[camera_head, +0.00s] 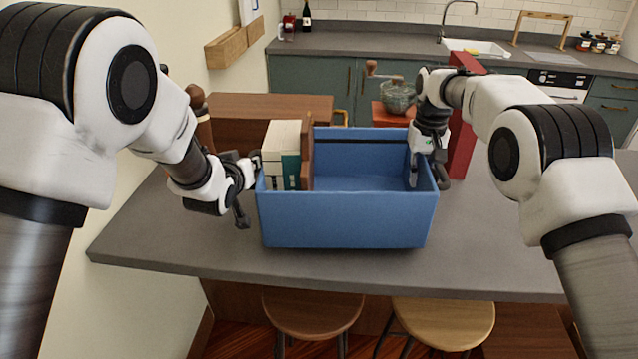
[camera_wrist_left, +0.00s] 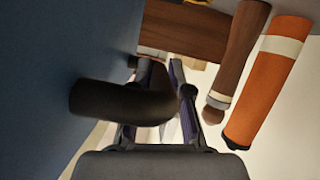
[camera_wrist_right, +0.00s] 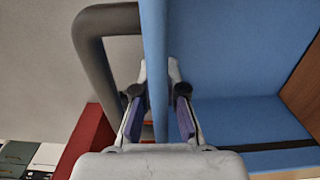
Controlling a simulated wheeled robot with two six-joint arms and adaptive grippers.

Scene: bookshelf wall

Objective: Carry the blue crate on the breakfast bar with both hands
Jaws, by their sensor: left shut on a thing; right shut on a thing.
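The blue crate (camera_head: 345,218) is at the grey breakfast bar; I cannot tell whether its base touches the top. Inside at its left are a cream and teal block (camera_head: 283,155) and a brown board (camera_head: 307,152). My left gripper (camera_head: 252,182) is at the crate's left side, shut on its dark handle (camera_wrist_left: 115,100), with the blue wall beside it. My right gripper (camera_head: 428,170) comes down over the right wall and is shut on it (camera_wrist_right: 155,70), one finger on each side. A grey handle (camera_wrist_right: 95,25) shows outside that wall.
The bar top (camera_head: 500,235) is bare to the right. A tall red box (camera_head: 462,150) stands behind the right gripper. A grinder (camera_head: 397,95) is behind the crate. Brown and orange cylinders (camera_wrist_left: 268,85) stand near the left gripper. Two stools (camera_head: 445,318) are in front.

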